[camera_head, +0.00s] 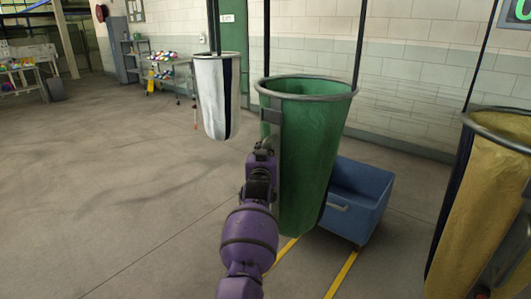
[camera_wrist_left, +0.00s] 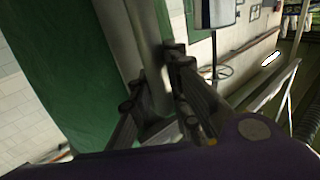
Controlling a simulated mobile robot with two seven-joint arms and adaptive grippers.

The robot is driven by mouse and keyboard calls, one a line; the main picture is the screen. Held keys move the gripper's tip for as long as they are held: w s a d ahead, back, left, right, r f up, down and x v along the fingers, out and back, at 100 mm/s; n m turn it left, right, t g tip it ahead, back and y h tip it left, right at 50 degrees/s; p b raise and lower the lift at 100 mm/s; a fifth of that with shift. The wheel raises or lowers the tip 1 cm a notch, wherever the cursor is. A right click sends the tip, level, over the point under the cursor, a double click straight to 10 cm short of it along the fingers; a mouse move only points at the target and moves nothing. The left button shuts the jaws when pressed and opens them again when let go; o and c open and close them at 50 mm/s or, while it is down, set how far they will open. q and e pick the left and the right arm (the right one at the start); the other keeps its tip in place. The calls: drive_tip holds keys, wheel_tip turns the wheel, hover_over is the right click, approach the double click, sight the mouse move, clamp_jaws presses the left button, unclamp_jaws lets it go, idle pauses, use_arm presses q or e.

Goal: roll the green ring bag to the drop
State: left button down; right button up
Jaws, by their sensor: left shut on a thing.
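The green ring bag (camera_head: 312,140) hangs upright in the middle of the head view, open at the top under a grey metal ring, with dark hanging straps rising from it. A grey upright strip runs down its near left side. My left gripper (camera_head: 266,138) is at this strip and shut on it. In the left wrist view the green cloth (camera_wrist_left: 65,70) fills the left, and the fingers of my left gripper (camera_wrist_left: 160,95) close around the grey strip (camera_wrist_left: 140,35). The drop cannot be made out for certain. My right gripper does not show.
A blue bin (camera_head: 357,200) stands on the floor behind and right of the green bag. A white and dark striped bag (camera_head: 215,95) hangs farther back on the left. A tan bag (camera_head: 485,200) hangs at the right edge. Yellow lines mark the floor; the left floor is clear.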

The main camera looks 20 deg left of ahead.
use_arm(q)
drive_tip(key=shift+f, duration=0.1)
drive_tip(key=c, duration=1.6)
unclamp_jaws()
drive_tip(key=shift+c, duration=0.2)
drive_tip(key=s+d, duration=0.2)
drive_tip(key=s, duration=0.9)
drive_tip(key=shift+s+d, duration=0.15)
drive_tip(key=shift+s, duration=0.25)
